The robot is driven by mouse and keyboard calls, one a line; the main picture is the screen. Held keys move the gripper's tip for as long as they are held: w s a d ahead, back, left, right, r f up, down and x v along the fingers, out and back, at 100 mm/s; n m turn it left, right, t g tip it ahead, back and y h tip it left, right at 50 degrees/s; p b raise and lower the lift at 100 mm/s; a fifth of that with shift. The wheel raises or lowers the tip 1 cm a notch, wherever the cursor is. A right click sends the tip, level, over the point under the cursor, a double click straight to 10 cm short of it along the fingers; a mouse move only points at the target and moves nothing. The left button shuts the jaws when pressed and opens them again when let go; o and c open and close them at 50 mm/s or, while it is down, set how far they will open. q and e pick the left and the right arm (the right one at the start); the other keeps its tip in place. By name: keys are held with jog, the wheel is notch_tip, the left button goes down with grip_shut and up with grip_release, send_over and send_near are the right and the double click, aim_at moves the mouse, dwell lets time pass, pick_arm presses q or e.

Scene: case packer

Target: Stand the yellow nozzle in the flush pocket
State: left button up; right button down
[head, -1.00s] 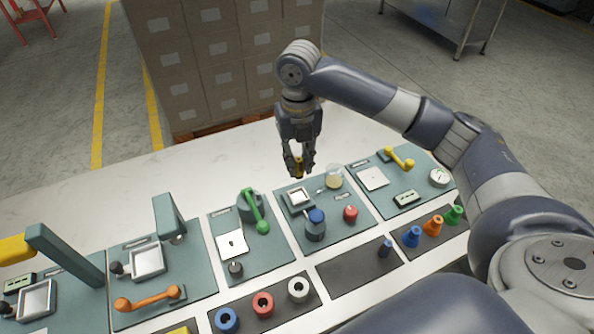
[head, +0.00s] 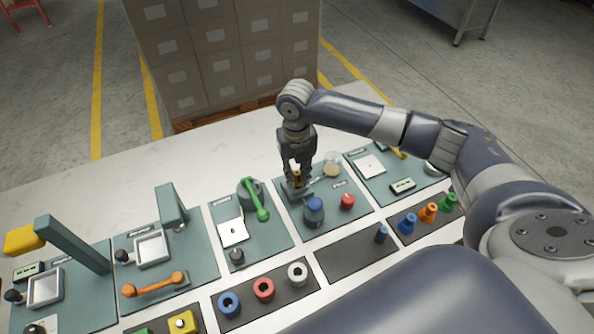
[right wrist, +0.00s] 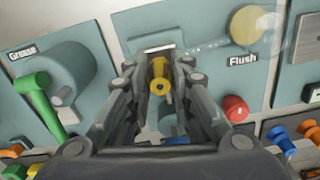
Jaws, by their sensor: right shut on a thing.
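The yellow nozzle (right wrist: 160,78) is between the fingertips of my right gripper (head: 297,178), which is shut on it. In the right wrist view the gripper (right wrist: 160,82) shows the nozzle's round, hollow end facing the camera. The gripper is over the back left of the teal flush panel (head: 338,212), at the square, pale-edged pocket. The pocket (right wrist: 158,47) shows only as a pale edge behind the nozzle; the gripper hides most of it. I cannot tell whether the nozzle touches the pocket. My left gripper is out of view.
On the flush panel are a blue-topped bottle (head: 314,212), a red knob (head: 347,201) and a pale yellow disc (head: 331,170). The grease panel with its green handle (head: 254,199) is at left. Blue, orange and green nozzles (head: 428,212) stand front right. Stacked boxes (head: 225,60) stand behind the table.

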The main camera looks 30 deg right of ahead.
aim_at(296, 173)
jog(key=c, duration=1.6)
grip_release()
jog(key=shift+f, duration=0.1)
jog(key=shift+c, duration=0.2)
jog(key=shift+o, duration=1.1)
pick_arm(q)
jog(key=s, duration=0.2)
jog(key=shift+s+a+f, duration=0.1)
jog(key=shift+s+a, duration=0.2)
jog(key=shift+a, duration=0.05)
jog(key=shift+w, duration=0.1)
pick_arm(e)
jog(key=shift+r, duration=0.5)
pick_arm(q)
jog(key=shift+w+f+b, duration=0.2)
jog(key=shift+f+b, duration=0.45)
jog(key=shift+b, duration=0.05)
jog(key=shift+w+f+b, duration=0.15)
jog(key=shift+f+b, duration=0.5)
pick_arm(e)
notch_tip(296, 173, up, 11)
jog(key=shift+r, duration=0.15)
